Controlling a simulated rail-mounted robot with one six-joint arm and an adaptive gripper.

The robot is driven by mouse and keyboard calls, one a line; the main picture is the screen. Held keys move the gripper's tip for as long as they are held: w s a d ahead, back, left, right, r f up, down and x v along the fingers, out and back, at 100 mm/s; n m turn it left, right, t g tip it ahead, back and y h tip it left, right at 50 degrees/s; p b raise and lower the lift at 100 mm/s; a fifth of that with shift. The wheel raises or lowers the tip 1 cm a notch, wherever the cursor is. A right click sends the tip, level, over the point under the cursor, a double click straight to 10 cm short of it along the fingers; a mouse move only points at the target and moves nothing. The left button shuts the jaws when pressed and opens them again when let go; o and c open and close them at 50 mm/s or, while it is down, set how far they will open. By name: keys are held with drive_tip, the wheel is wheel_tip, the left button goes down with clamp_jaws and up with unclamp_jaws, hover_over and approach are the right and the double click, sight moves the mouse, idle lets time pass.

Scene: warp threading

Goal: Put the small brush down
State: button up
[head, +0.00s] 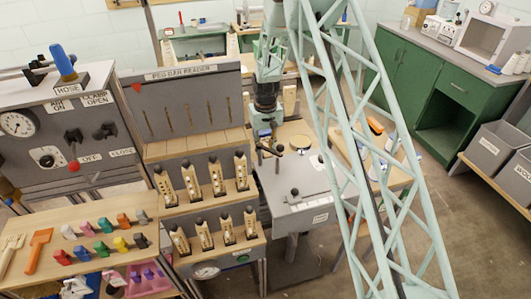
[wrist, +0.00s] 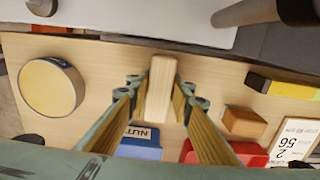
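In the wrist view, the fingertips of my gripper (wrist: 160,92) are on either side of a pale wooden bar (wrist: 161,80), apparently the small brush. It lies between the fingers with its long side along them. No bristles show, so its underside is hidden. A light wooden surface (wrist: 225,80) is below; the height of the bar over it is hard to tell. In the head view, my gripper (head: 265,138) is low near the grey bench at centre, and its fingers are too small to read.
In the wrist view, a round yellow-topped thing (wrist: 50,85) is at left. A blue bin marked NUTS (wrist: 140,142), a red thing (wrist: 250,153), a brown block (wrist: 243,122) and a yellow-and-black thing (wrist: 285,85) are near the fingers. Racks of wooden pieces (head: 205,180) stand left in the head view.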

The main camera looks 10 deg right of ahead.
drive_tip(key=o, duration=0.3)
drive_tip(key=shift+r, duration=0.25)
drive_tip(key=shift+r+p, duration=0.9)
drive_tip(key=shift+r, duration=5.05)
